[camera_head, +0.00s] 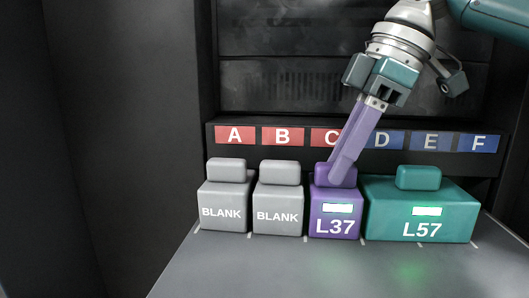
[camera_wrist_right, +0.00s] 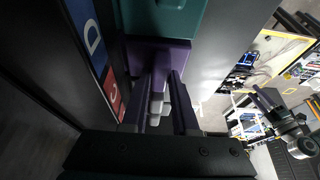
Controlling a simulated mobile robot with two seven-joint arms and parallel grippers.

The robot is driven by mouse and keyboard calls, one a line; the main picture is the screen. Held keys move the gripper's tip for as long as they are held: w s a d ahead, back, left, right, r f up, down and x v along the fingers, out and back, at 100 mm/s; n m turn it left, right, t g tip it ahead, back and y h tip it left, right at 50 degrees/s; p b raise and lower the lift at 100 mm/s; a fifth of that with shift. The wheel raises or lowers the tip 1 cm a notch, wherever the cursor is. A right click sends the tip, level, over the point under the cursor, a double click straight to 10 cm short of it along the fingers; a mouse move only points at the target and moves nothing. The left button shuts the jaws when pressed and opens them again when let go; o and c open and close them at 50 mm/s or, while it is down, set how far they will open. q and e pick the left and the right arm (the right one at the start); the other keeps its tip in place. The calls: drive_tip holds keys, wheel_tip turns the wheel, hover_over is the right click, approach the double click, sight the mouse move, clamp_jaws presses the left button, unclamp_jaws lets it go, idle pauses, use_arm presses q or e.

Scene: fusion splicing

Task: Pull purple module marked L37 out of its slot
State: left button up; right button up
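The purple module L37 (camera_head: 333,220) sits in the row on the shelf, under the C label, with a lit white-green panel and a purple knob (camera_head: 349,178) on top. My right gripper (camera_head: 339,174) comes down from the upper right, and its light purple fingers are at that knob, hiding part of it. In the right wrist view, the two fingers (camera_wrist_right: 162,85) lie either side of the dark purple knob, with the module (camera_wrist_right: 143,48) beyond. Whether they press on the knob I cannot tell. My left gripper is not in view.
Two grey BLANK modules (camera_head: 223,207) stand left of L37, and the wide teal module L57 (camera_head: 421,212) stands close on its right. A dark panel with labels A to F (camera_head: 235,135) rises behind. The grey shelf (camera_head: 300,272) in front is clear.

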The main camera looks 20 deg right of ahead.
clamp_jaws()
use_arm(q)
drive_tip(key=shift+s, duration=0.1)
use_arm(e)
drive_tip(key=shift+s+a, duration=0.1)
drive_tip(key=shift+s, duration=0.05)
